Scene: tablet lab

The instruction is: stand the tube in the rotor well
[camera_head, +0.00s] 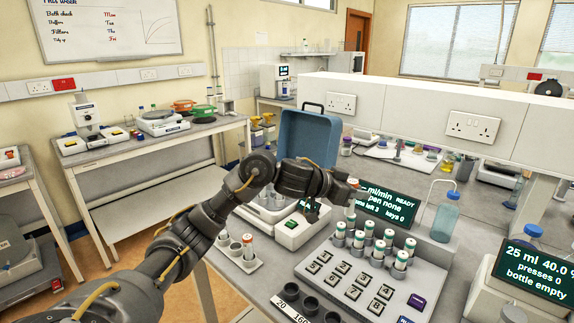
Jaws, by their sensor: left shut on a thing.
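My left arm reaches in from the lower left, and its gripper (347,190) is shut on the tube. The held tube is almost wholly hidden by the gripper, so its tilt cannot be told. The centrifuge stands beyond the arm with its blue lid (307,137) raised. Its grey bowl (268,216) shows only in part under my forearm, and I cannot make out the rotor wells. The gripper is to the right of the bowl, apart from it in the picture, above the white device next to it. My right gripper is not in view.
A small white rack (229,261) holds an orange-capped tube (248,246). A keypad unit (395,285) carries several capped tubes, with a dark display (387,208) behind it. A blue-capped bottle (445,217) stands at the right. Dark round holders (306,306) line the front.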

